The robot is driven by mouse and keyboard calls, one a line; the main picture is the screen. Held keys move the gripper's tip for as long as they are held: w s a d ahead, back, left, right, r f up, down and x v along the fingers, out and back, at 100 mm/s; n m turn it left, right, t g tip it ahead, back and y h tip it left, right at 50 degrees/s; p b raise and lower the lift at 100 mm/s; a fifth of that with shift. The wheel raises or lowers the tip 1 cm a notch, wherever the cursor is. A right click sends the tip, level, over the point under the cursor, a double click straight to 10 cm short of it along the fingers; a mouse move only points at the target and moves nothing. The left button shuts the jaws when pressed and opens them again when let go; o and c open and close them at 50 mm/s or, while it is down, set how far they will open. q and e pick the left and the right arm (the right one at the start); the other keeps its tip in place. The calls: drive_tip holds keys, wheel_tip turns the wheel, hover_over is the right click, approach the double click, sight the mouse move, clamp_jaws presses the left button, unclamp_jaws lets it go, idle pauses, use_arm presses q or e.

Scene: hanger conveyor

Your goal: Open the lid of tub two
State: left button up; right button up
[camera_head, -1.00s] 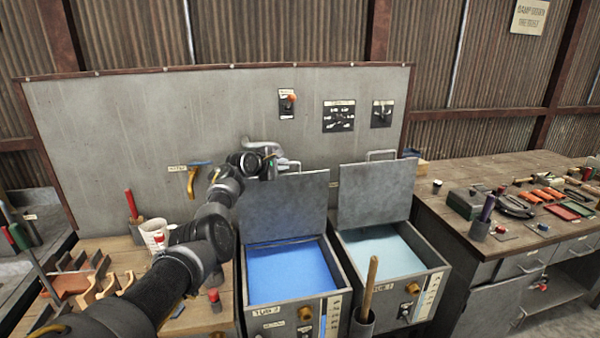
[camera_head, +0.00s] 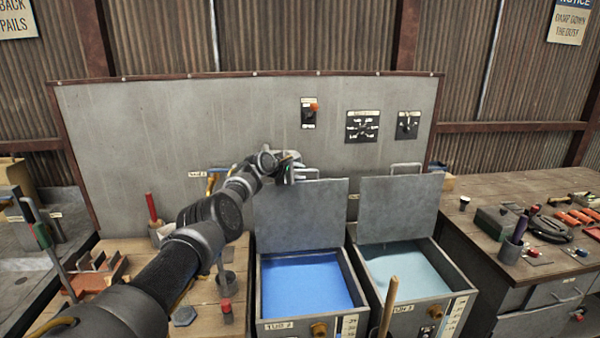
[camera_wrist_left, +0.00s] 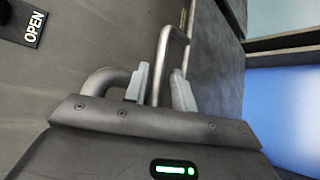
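Tub two (camera_head: 290,327), labelled "TUB 2", holds blue liquid (camera_head: 305,283), which also shows in the left wrist view (camera_wrist_left: 290,105). Its grey lid (camera_head: 300,215) stands raised, nearly upright, behind the tub opening. My left gripper (camera_head: 290,168) is at the lid's handle (camera_head: 312,172) on the top edge. In the left wrist view, the handle bar (camera_wrist_left: 163,62) passes between the two fingers (camera_wrist_left: 160,85), which stand apart with a gap beside the bar. I cannot tell whether a finger touches it. My right gripper is not in view.
A second tub (camera_head: 420,312) with pale liquid stands to the right, its lid (camera_head: 399,208) also raised. A wooden stick (camera_head: 389,305) rises in front. A grey panel (camera_head: 180,130) with switches is behind. Workbenches with tools stand left and right.

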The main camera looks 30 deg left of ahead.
use_arm(q)
drive_tip(key=shift+o, duration=0.4)
drive_tip(key=shift+w+d+r, duration=0.1)
drive_tip(key=shift+d, duration=0.05)
drive_tip(key=shift+d, duration=0.1)
drive_tip(key=shift+r, duration=0.2)
drive_tip(key=shift+s+a+r+p, duration=0.25)
drive_tip(key=shift+s+a+p, duration=0.15)
drive_tip(key=shift+s+p, duration=0.25)
drive_tip(key=b+v, duration=0.1)
drive_tip(key=v, duration=0.8)
drive_tip(key=shift+s+f, duration=0.15)
drive_tip(key=shift+s, duration=0.05)
drive_tip(key=shift+f, duration=0.1)
